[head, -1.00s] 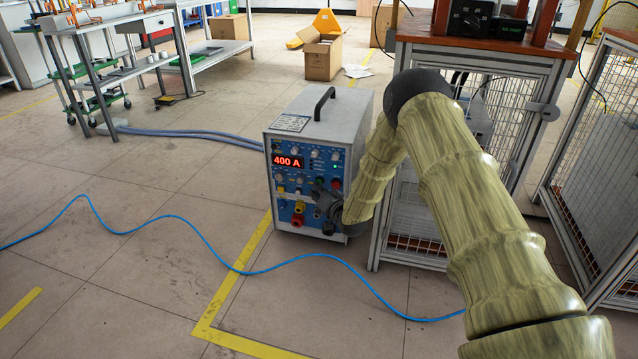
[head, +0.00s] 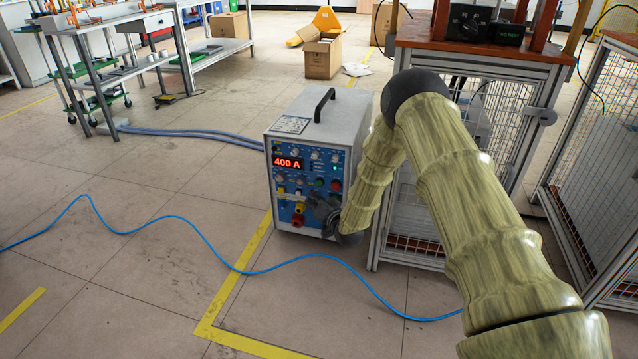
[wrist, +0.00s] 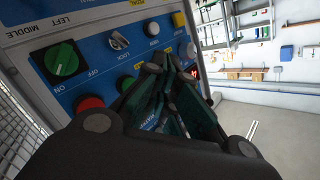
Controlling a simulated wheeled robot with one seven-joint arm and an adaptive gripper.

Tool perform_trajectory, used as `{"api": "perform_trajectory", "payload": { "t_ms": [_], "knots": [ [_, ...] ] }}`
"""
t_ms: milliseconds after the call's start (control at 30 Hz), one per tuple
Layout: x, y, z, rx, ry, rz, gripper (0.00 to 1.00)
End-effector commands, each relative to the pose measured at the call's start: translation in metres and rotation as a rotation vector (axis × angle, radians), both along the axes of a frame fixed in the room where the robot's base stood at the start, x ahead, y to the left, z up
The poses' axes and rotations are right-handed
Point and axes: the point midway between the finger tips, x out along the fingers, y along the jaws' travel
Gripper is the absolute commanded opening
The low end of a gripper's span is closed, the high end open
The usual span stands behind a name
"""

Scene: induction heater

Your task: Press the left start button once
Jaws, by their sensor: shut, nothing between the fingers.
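The heater's blue control panel (head: 291,166) carries several knobs and buttons and a red "400 A" display. My gripper (head: 314,203) is at the lower right of this panel in the head view. In the wrist view its dark fingers (wrist: 168,82) are shut and empty, in front of the panel and hiding part of it. A green knob (wrist: 61,59) marked ON and OFF and a red button (wrist: 90,104) show left of the fingers. I cannot tell which control is the left start button, nor whether the fingertips touch the panel.
The grey heater box (head: 325,110) stands on the floor beside a caged bench (head: 420,230). A blue cable (head: 190,224) crosses the floor in front. A yellow floor line (head: 235,275) runs nearby. The floor left of the heater is mostly clear.

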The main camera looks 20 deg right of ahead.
Motion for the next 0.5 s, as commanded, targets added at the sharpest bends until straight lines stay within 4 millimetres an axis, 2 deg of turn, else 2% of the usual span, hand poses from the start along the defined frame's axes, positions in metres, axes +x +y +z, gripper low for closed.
{"api": "perform_trajectory", "payload": {
  "t_ms": [267,500],
  "knots": [
    [-0.017,0.011,0.001,0.001,0.001,-0.001,0.00],
    [-0.018,0.012,0.000,0.000,-0.001,-0.001,0.00]
  ]
}}
